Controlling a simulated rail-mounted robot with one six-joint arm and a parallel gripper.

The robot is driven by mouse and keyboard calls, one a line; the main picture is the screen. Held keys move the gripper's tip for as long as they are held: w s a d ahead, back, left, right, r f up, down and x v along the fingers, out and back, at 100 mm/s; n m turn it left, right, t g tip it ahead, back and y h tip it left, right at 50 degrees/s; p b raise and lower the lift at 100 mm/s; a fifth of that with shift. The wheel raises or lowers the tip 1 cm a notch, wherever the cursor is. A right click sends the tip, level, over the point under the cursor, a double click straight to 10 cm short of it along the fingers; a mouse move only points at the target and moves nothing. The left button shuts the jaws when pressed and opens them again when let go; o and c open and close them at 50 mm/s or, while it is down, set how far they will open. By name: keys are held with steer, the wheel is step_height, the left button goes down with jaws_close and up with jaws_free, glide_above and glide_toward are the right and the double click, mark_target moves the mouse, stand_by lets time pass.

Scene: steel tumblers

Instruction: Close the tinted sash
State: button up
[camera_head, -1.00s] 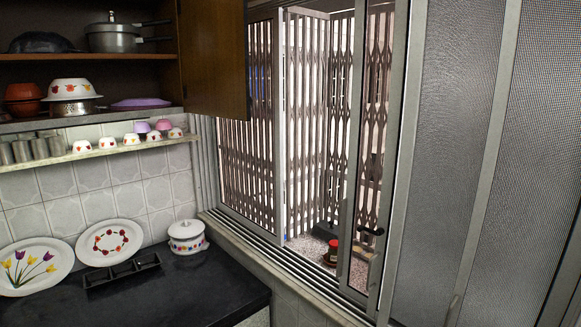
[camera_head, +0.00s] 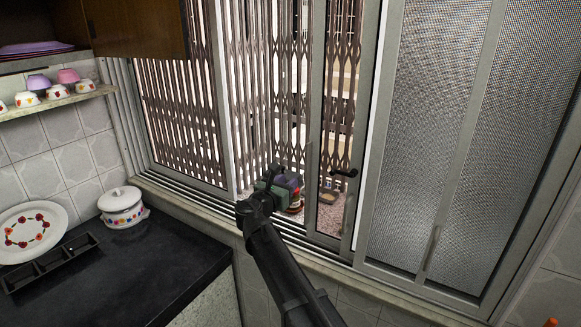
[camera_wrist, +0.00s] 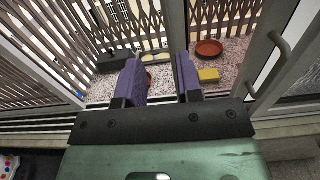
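The window has sliding sashes. A narrow sash (camera_head: 313,130) with darker-looking glass stands right of an open gap, its right side overlapped by the frame of the frosted panels. A black latch (camera_head: 344,173) shows at that overlap, with a pale pull handle (camera_head: 348,212) below it. Another darker pane (camera_head: 175,115) stands left of the gap. My gripper (camera_head: 285,180) is in front of the gap, left of the narrow sash. In the wrist view, my gripper (camera_wrist: 158,62) has its purple fingers apart with nothing between them. The sash's upright edge (camera_wrist: 178,35) rises just behind the right finger; contact cannot be told.
A folding lattice grille (camera_head: 265,80) stands outside. A red bowl (camera_wrist: 209,47) and a yellow block (camera_wrist: 208,75) lie on the outer ledge. Frosted panels (camera_head: 425,130) fill the right. A white pot (camera_head: 122,207) and a black tray (camera_head: 50,262) occupy the dark counter.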

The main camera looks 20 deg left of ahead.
mark_target(307, 169)
steer(key=w, duration=0.3)
steer(key=w+d, duration=0.1)
steer(key=w, duration=0.3)
steer(key=w+d, duration=0.1)
steer(key=w, duration=0.2)
steer(key=shift+w+d, duration=0.2)
steer(key=shift+w, duration=0.1)
steer(key=shift+c, duration=0.2)
jaws_close()
